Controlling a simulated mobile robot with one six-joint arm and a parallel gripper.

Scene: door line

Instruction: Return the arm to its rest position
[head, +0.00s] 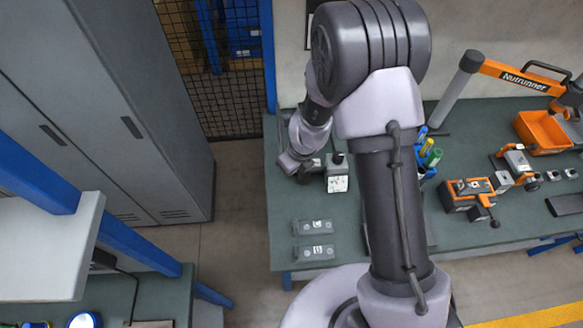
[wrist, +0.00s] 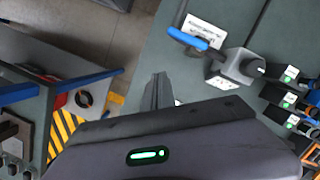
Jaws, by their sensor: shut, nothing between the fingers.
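My arm (head: 395,190) rises from its base in the middle of the head view, bends at a large elbow at the top and hangs down to the left. My gripper (head: 286,164) is at its end, above the left edge of the green workbench (head: 345,268). In the wrist view the fingers of my gripper (wrist: 158,92) are together with nothing seen between them, and a green light glows on its body. In the head view the fingertips are small and hard to make out.
A grey block fixture (head: 337,175) stands just right of my gripper. Two flat grey plates (head: 315,239) lie nearer on the bench. An orange bin (head: 543,132) and the Nutrunner arm (head: 520,78) are at the right. Grey lockers (head: 110,110) stand left, with open floor (head: 235,215) between.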

